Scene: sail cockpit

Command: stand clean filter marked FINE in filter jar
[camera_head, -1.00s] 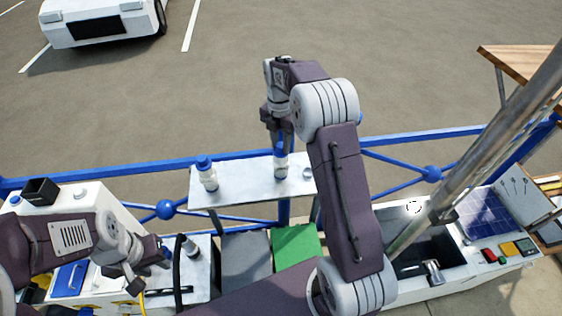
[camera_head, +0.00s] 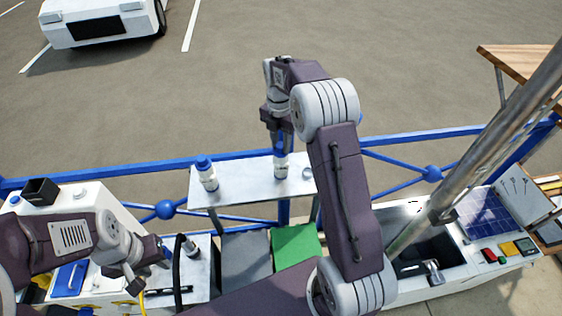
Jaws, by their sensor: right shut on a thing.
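Two white cylinders with blue tops stand on the raised white shelf (camera_head: 240,186). My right gripper (camera_head: 282,149) points down at the shelf and is shut on the right-hand blue-topped cylinder (camera_head: 281,167), at its blue top. The left-hand blue-topped cylinder (camera_head: 207,175) stands apart, untouched. I cannot read any FINE mark on either, nor tell which is a filter. No filter jar can be made out for certain. My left gripper (camera_head: 150,277) is low at the left, beside a dark upright hose; its fingers are too small to judge.
A small round pale item (camera_head: 307,172) lies on the shelf's right end. A green panel (camera_head: 295,246) and a grey panel (camera_head: 246,257) are below the shelf. A blue rail (camera_head: 400,137) runs behind. A slanted metal pole (camera_head: 500,135) and a sink (camera_head: 425,255) are at the right.

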